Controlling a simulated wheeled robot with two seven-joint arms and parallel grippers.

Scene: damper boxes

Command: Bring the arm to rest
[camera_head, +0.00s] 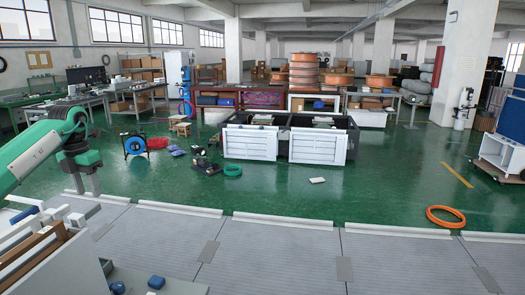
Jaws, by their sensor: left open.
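My left arm (36,152), white and green, comes in from the left edge. My left gripper (85,182) hangs at its end with the fingers pointing down. It is open, and I see nothing between the fingers. It is above and behind an open box with brown dividers (35,250) at the lower left. My right gripper is not in view.
Two white slatted panels (250,142) (318,145) stand upright against dark boxes on the green floor. Grey floor plates (280,250) fill the front. A white cart (500,155) stands at right.

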